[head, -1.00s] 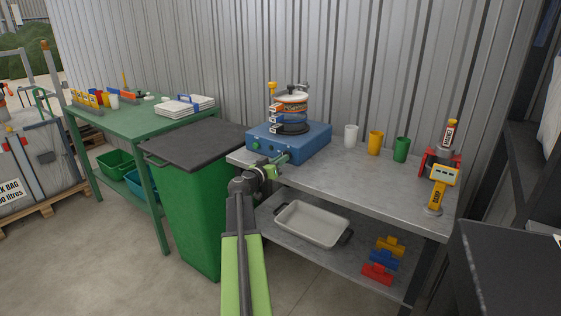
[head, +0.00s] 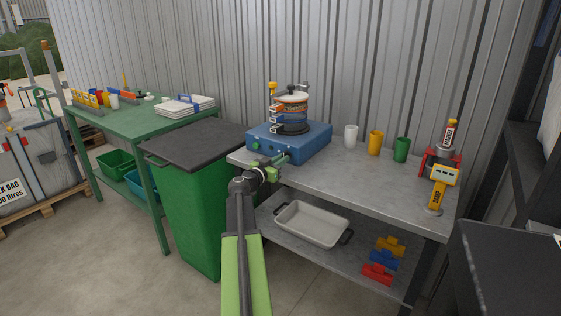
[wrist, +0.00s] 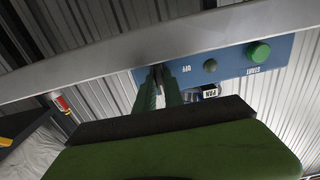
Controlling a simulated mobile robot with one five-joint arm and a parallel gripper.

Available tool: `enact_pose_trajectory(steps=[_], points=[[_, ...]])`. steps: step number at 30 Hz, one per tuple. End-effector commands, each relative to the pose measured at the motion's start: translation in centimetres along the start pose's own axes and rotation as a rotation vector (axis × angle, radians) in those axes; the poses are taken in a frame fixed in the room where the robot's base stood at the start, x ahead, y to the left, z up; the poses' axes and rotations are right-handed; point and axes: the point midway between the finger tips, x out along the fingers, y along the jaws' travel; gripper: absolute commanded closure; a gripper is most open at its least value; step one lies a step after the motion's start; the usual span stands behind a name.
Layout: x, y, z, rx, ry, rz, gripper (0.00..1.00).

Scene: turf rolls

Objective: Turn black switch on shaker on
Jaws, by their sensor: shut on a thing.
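In the wrist view, upside down, my green fingers (wrist: 160,78) are shut on a small dark piece at the panel, seemingly the black switch (wrist: 157,71). The fingers hide most of it, so its position cannot be read. An OFF label (wrist: 187,69), a dark round knob (wrist: 210,66) and a green START button (wrist: 259,53) show beside it.
A green bin (head: 195,205) with a dark lid stands left of my arm. White, orange and green cups (head: 375,142) stand on the bench (head: 335,175). A grey tray (head: 312,224) lies on the shelf below.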

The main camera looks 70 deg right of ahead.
Motion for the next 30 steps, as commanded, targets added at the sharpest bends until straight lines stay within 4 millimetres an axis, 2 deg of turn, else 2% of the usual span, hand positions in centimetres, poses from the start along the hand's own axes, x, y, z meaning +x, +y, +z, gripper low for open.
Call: enact_pose_trajectory(steps=[3, 4, 8, 16, 19, 23, 30], points=[[0.1, -0.3, -0.1, 0.000, 0.001, -0.006, 1.00], [0.1, -0.2, -0.1, 0.000, 0.001, -0.006, 0.83], [0.1, -0.2, 0.0, 0.000, 0.001, -0.004, 0.66], [0.0, -0.1, 0.0, 0.000, 0.000, -0.002, 0.65], [-0.6, 0.0, 0.0, 0.000, 0.000, -0.002, 0.65], [-3.0, 0.1, 0.0, 0.000, 0.000, -0.003, 0.65], [-9.8, 0.1, 0.0, 0.000, 0.000, -0.005, 0.65]])
